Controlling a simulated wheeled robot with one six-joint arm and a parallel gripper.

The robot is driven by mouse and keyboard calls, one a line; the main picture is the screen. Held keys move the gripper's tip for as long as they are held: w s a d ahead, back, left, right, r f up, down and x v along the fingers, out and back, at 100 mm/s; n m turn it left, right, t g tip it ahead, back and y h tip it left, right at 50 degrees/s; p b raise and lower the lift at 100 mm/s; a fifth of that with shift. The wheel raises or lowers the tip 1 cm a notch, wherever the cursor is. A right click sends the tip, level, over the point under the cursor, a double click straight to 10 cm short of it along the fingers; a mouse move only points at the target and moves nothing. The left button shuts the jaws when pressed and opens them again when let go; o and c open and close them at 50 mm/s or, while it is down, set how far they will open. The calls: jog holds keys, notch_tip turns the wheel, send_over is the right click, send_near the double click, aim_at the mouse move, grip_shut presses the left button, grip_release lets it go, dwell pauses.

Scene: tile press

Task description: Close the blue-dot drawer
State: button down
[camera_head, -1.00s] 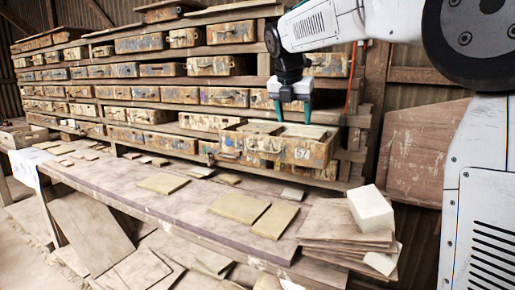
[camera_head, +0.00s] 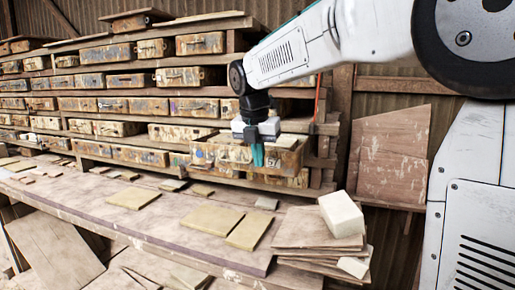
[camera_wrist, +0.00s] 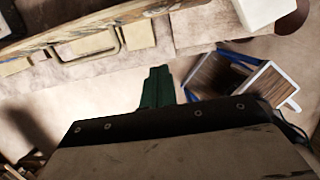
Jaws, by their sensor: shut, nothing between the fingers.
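A worn wooden drawer (camera_head: 287,160) with a mottled front and a pale number plate stands pulled out of the rack in the head view. Small bluish marks show on the front left of it, but I cannot clearly make out a blue dot. My gripper (camera_head: 258,160) hangs in front of this drawer front and hides part of it. Its green fingers are shut together and empty, and they also show in the wrist view (camera_wrist: 158,88). A drawer front with a metal handle (camera_wrist: 92,45) crosses the upper left there. I cannot tell whether the fingers touch the drawer.
The long workbench (camera_head: 160,215) below the rack holds flat tiles (camera_head: 207,218) and small pieces. A stack of boards (camera_head: 318,230) with a pale block (camera_head: 341,214) stands at the bench's right end. Many other drawers (camera_head: 190,107) fill the rack.

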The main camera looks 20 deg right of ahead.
jog(key=w+d+f, duration=0.3)
jog(key=d+f, duration=0.1)
jog(key=f, duration=0.1)
jog(key=shift+w, duration=0.35)
jog(key=shift+w+f, duration=0.1)
jog(key=shift+w, duration=0.05)
